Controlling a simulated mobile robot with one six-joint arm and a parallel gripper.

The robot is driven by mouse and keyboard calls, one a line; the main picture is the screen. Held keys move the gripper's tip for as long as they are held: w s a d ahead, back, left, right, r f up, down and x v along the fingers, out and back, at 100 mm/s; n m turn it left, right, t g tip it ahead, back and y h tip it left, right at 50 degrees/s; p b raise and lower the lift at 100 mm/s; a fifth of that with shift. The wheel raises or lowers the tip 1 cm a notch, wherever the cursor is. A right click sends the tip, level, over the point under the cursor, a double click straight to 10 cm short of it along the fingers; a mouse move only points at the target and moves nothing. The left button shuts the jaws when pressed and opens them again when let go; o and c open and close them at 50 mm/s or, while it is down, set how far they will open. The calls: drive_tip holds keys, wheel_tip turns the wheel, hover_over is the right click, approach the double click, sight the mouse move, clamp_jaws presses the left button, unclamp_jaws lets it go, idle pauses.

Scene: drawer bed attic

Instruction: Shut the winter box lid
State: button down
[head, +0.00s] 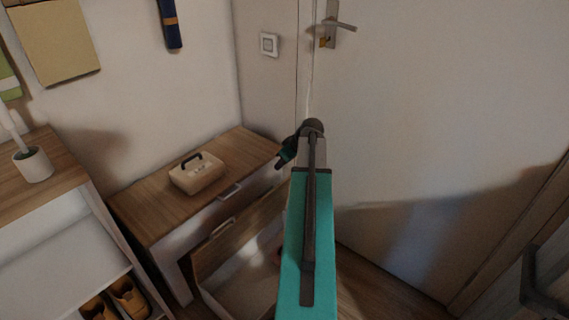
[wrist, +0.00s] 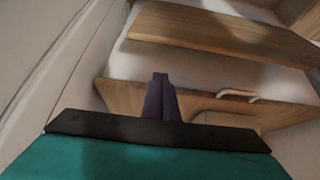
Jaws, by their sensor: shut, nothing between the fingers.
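A cream box (head: 197,174) with a dark handle on top sits on the wooden cabinet top (head: 150,212); its top looks closed. I cannot tell from any readable label which of these is the winter box. My gripper (head: 284,157) is right of the cabinet, in front of the door, with my arm hiding part of the compartment. In the wrist view my gripper (wrist: 161,80) is shut and empty, with a wooden panel (wrist: 200,107) and its handle (wrist: 238,95) beyond the fingers.
A shelf unit (head: 60,210) stands at left, with a white pot (head: 33,164) on top and brown shoes (head: 128,297) below. A closed white door (head: 430,130) with a lever handle (head: 335,24) is at right. A dark handle-like fitting (head: 538,285) shows lower right.

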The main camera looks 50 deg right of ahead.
drive_tip(key=shift+s+a+f+b, duration=0.1)
drive_tip(key=shift+s+f+b, duration=0.25)
drive_tip(key=shift+f, duration=0.3)
drive_tip(key=shift+s+d+f+b, duration=0.1)
drive_tip(key=shift+s+f+b, duration=0.2)
drive_tip(key=shift+f, duration=0.35)
drive_tip(key=shift+s+a+f+b, duration=0.1)
drive_tip(key=shift+s+f+b, duration=0.25)
drive_tip(key=shift+f, duration=0.3)
